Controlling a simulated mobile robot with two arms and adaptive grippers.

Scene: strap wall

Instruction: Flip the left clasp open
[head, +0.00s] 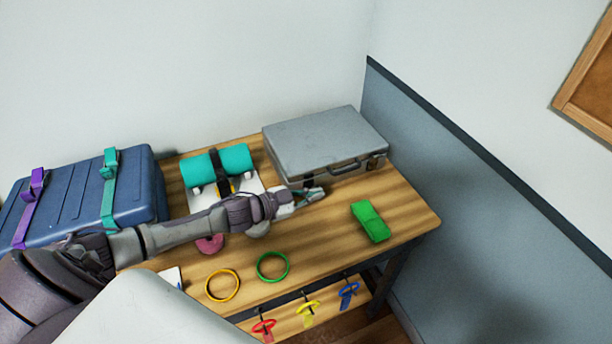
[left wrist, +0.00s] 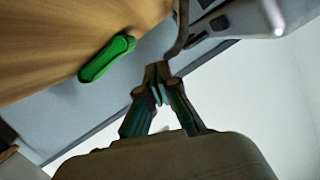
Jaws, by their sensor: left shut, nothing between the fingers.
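A grey metal case (head: 320,138) lies closed at the back right of the table. Its dark handle (head: 344,169) is on the front face, with the right clasp (head: 374,162) near the right corner. The gripper is shut and empty. In the left wrist view its fingertips (left wrist: 157,72) are together, close to the case front (left wrist: 238,18); contact cannot be told. My right gripper is not in view.
A green block (head: 370,221) lies right of my gripper. A blue case (head: 75,195) with purple and teal straps stands left. A teal roll (head: 232,160) is strapped behind my arm. Orange (head: 222,300) and green (head: 273,280) rings lie in front. A wall borders the right.

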